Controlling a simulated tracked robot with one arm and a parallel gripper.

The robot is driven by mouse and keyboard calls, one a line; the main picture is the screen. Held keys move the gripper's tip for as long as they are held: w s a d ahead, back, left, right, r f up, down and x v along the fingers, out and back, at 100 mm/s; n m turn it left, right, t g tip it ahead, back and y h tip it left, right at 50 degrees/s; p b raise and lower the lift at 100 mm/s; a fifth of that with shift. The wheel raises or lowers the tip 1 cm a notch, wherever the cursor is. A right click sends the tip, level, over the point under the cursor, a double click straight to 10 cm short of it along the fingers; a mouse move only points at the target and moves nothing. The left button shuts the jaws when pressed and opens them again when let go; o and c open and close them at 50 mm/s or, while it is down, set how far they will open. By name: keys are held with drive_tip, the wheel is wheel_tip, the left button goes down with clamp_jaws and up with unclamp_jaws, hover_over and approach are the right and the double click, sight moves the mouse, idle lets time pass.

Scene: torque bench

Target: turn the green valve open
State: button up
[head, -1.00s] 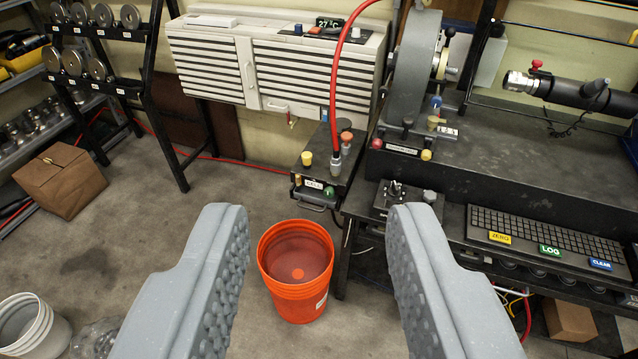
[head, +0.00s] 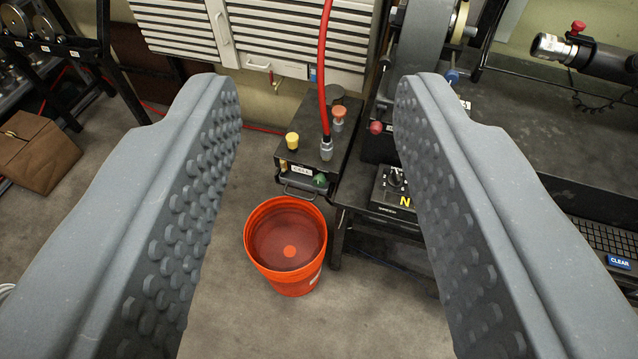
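The green valve (head: 320,180) is a small green knob low on the front of a dark box (head: 310,150), just right of a white label. A yellow knob (head: 292,140) and an orange knob (head: 338,113) stand on the box, and a red hose (head: 323,70) rises from a metal fitting on it. My gripper (head: 318,90) is open and empty. Its two grey studded fingers stand wide apart on either side of the box in the picture. The valve shows between them, farther off, and nothing touches it.
An orange bucket (head: 285,270) stands on the floor below the valve. A white louvred cabinet (head: 270,35) hangs behind. A dark bench (head: 545,150) with a keyboard (head: 605,240) lies to the right. The floor around the bucket is clear.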

sight(319, 184)
drive_tip(key=shift+o, duration=0.7)
drive_tip(key=shift+w+f, duration=0.15)
drive_tip(key=shift+w, duration=0.1)
drive_tip(key=w+a+f+m+t+y+b, duration=0.1)
drive_tip(key=w+a+f+m+b, duration=0.1)
drive_tip(key=w+f, duration=0.65)
drive_tip(key=w+a+f+m+y+b, duration=0.1)
drive_tip(key=w+a+f, duration=0.2)
drive_tip(key=w+f, duration=0.55)
drive_tip(key=w+a+f+m+h+b, duration=0.1)
drive_tip(key=w+f+m, duration=0.1)
drive_tip(key=w+f, duration=0.5)
drive_tip(key=w+f+m+h+b, duration=0.1)
drive_tip(key=w+f+m+b, duration=0.1)
drive_tip(key=f, duration=0.8)
wheel_tip(319, 184, down, 28)
drive_tip(key=d+m+t+h+b, duration=0.1)
drive_tip(key=d+m+h+b, duration=0.15)
drive_tip(key=m+h, duration=0.25)
drive_tip(key=b+x, duration=0.1)
drive_tip(key=x, duration=0.5)
drive_tip(key=b+x, duration=0.2)
drive_tip(key=x, duration=0.4)
drive_tip(key=shift+w+d+f, duration=0.1)
drive_tip(key=shift+w+f, duration=0.1)
drive_tip(key=shift+w, duration=0.15)
